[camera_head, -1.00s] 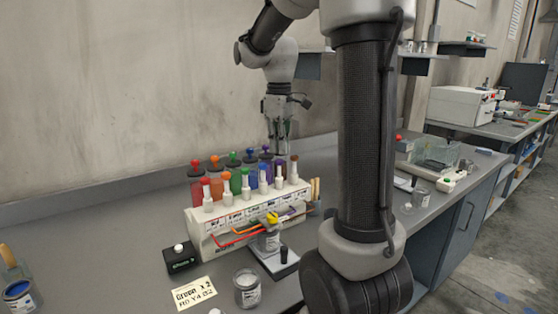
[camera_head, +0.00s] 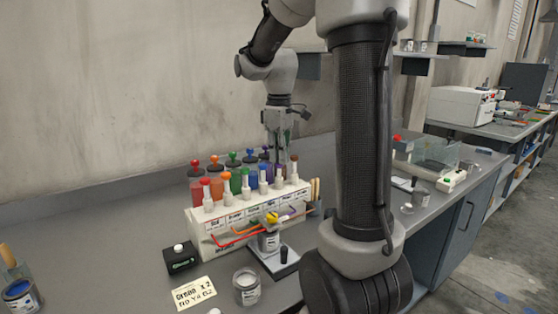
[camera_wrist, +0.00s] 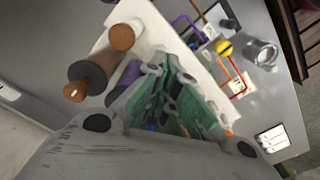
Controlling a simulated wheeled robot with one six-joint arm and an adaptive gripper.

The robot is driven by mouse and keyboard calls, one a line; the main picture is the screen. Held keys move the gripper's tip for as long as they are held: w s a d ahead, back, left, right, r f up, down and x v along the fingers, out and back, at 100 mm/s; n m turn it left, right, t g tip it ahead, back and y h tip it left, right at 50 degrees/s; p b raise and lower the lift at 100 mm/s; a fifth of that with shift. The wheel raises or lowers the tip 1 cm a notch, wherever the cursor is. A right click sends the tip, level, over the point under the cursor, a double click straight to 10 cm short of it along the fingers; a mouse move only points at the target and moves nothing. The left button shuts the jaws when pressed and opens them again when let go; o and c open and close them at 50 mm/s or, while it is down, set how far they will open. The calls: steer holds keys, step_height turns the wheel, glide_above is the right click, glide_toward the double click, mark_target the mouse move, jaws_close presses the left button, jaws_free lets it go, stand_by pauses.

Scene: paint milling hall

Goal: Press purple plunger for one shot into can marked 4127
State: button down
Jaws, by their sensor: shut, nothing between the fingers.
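A can (camera_head: 268,241) stands under the nozzles. No can marking 4127 is readable.
An open can (camera_head: 246,287), a written card (camera_head: 193,292) and a black box with a white button (camera_head: 181,257) are in front. A blue paint can (camera_head: 20,295) is at far left. The bench's left side is mostly clear.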

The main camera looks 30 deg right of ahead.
steer(key=shift+f, duration=0.65)
steer(key=shift+r, duration=2.05)
step_height(320, 180, up, 5)
